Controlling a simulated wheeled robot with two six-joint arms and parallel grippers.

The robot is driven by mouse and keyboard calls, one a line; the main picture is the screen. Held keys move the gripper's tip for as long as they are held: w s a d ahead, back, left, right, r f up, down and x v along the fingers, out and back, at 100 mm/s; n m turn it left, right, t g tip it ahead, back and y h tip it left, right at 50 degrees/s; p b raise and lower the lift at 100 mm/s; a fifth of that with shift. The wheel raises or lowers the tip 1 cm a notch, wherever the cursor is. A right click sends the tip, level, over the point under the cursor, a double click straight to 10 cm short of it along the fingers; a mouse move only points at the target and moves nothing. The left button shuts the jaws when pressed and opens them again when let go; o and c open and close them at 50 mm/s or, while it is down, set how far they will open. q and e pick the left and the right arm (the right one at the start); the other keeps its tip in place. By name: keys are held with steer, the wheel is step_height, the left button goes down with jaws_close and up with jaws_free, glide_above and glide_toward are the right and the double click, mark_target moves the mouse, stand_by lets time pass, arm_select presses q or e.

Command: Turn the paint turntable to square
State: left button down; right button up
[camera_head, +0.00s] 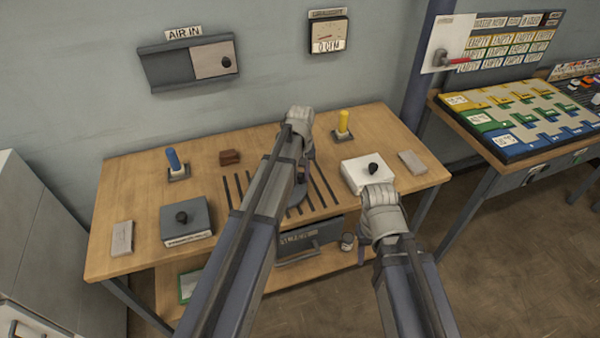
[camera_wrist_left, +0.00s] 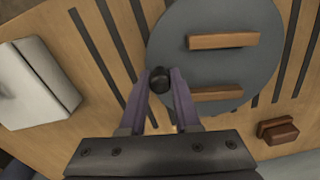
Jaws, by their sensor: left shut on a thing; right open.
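The paint turntable is a round grey disc (camera_wrist_left: 215,65) with two parallel wooden bars (camera_wrist_left: 222,41) on it, seen in the left wrist view. A dark round knob (camera_wrist_left: 160,76) stands at its rim. My left gripper (camera_wrist_left: 160,88) is shut on this knob, with one finger on each side. In the head view, my left arm and gripper (camera_head: 299,125) cover most of the turntable; only a grey edge (camera_head: 300,208) shows. Its exact angle to the bench slots is hard to judge. My right gripper (camera_head: 378,192) is open and empty, beside the white box at the bench's front right.
The wooden bench (camera_head: 130,210) has dark slots around the turntable. On it are a white box (camera_head: 352,172) with a black knob, a grey box (camera_head: 187,222), a blue-handled tool (camera_head: 173,160), a yellow one (camera_head: 343,122) and a brown block (camera_head: 230,157). A parts table (camera_head: 510,157) stands right.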

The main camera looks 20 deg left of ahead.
mark_target(291, 200)
arm_select(q)
steer(key=s+m, duration=0.2)
steer(key=m, duration=0.1)
steer(key=s+m, duration=0.1)
steer(key=shift+s+d+m, duration=0.1)
steer(key=shift+d+m, duration=0.2)
steer(key=s+m, duration=0.2)
steer(key=m, duration=0.1)
steer(key=shift+s+a+m, duration=0.15)
steer(key=shift+a+m, duration=0.05)
steer(key=shift+m, duration=0.1)
steer(key=s+m, duration=0.1)
steer(key=m, duration=0.1)
steer(key=s+a+m, duration=0.1)
steer(key=m, duration=0.1)
steer(key=shift+s+a, duration=0.15)
steer(key=shift+s, duration=0.05)
steer(key=shift+s+a+m, duration=0.3)
steer(key=shift+a+m, duration=0.1)
steer(key=shift+m, duration=0.45)
steer(key=shift+s+a+m, duration=0.3)
steer(key=shift+a+m, duration=0.05)
steer(key=shift+m, duration=0.5)
steer(key=c, duration=0.6)
jaws_free()
steer(key=shift+r, duration=0.1)
